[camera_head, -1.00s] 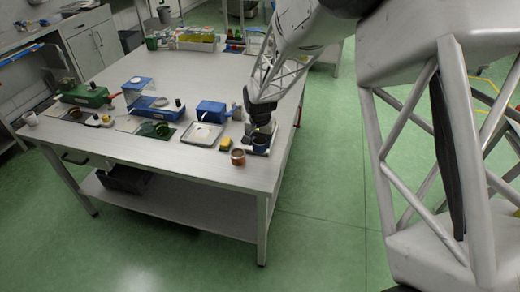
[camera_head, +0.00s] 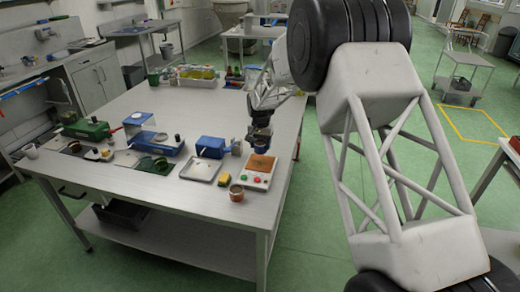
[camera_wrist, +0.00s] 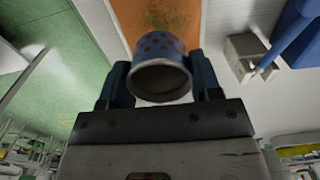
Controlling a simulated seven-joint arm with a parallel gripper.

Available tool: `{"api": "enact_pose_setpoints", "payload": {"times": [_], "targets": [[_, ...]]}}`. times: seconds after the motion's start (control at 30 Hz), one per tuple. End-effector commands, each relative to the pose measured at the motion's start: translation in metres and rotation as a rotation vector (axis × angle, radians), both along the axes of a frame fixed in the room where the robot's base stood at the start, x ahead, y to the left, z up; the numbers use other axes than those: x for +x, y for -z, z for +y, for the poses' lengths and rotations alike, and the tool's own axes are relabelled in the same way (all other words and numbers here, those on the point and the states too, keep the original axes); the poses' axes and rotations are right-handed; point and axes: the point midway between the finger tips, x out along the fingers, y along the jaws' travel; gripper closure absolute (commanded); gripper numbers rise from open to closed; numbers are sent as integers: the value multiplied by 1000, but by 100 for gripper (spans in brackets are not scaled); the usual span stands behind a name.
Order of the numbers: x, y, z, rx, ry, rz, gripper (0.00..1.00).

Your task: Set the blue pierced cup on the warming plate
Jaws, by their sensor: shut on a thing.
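The blue pierced cup (camera_wrist: 160,50), with dark holes around its side and a pale rim, is held between the two fingers of my gripper (camera_wrist: 160,88) in the wrist view. In the head view the cup (camera_head: 262,140) hangs below my gripper (camera_head: 261,132), near the far end of the warming plate. The warming plate (camera_head: 261,166) has an orange-brown top, with red and green buttons on its front. Its brown top (camera_wrist: 160,15) also shows past the cup in the wrist view. The cup appears raised clear of the plate; the exact gap cannot be told.
A copper-coloured pot (camera_head: 236,193) and a yellow block (camera_head: 224,180) stand left of the warming plate. A pale tray (camera_head: 202,169) and a blue box (camera_head: 211,147) lie further left. The table's right edge is close to the plate.

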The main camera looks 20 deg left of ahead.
Motion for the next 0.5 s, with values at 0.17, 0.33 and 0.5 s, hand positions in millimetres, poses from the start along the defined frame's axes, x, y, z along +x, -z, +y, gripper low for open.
{"api": "enact_pose_setpoints", "payload": {"times": [0.17,0.33,0.5], "targets": [[0,0,0,0,0,0,57],[0,0,0,0,0,0,57],[0,3,0,0,0,0,57]]}}
